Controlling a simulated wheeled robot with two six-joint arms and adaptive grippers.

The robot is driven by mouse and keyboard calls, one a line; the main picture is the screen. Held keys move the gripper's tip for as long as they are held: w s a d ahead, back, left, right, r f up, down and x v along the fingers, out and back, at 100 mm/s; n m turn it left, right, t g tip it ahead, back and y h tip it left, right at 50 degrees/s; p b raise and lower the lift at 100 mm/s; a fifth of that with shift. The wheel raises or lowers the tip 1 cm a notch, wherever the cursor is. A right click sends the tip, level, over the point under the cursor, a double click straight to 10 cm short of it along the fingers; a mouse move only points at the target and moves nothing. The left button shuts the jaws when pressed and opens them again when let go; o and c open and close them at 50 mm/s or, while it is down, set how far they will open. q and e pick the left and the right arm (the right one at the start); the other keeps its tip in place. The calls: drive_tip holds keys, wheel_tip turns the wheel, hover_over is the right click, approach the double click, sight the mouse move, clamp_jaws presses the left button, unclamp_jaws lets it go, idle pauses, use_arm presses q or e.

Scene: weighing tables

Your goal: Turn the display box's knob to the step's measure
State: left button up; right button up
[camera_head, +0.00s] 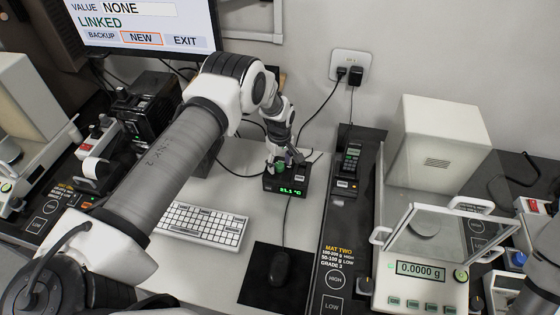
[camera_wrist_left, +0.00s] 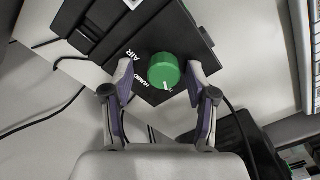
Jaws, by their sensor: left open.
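The display box (camera_head: 287,184) is a small black box on the white desk, its screen showing a green reading that looks like 31.1 °C. Its green knob (camera_head: 280,168) also shows in the left wrist view (camera_wrist_left: 163,70), with a white pointer line toward the bottom of the picture. The labels AIR and HUMID are beside it; other lettering is hidden or unclear. My left gripper (camera_head: 285,162) is over the box. In the left wrist view its open fingers (camera_wrist_left: 160,76) stand on either side of the knob, with a gap each side. My right gripper is not in view.
A white keyboard (camera_head: 203,223) and a mouse (camera_head: 280,267) lie in front of the box. A balance (camera_head: 421,270) reading 0.0000 g stands right, beyond a black mat (camera_head: 337,240). A monitor (camera_head: 145,22) is at back left. Cables run behind the box.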

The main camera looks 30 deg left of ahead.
use_arm(q)
drive_tip(key=shift+s+r, duration=0.1)
drive_tip(key=shift+r, duration=0.05)
drive_tip(key=shift+s+r, duration=0.15)
drive_tip(key=shift+s, duration=0.05)
drive_tip(key=c, duration=0.3)
clamp_jaws()
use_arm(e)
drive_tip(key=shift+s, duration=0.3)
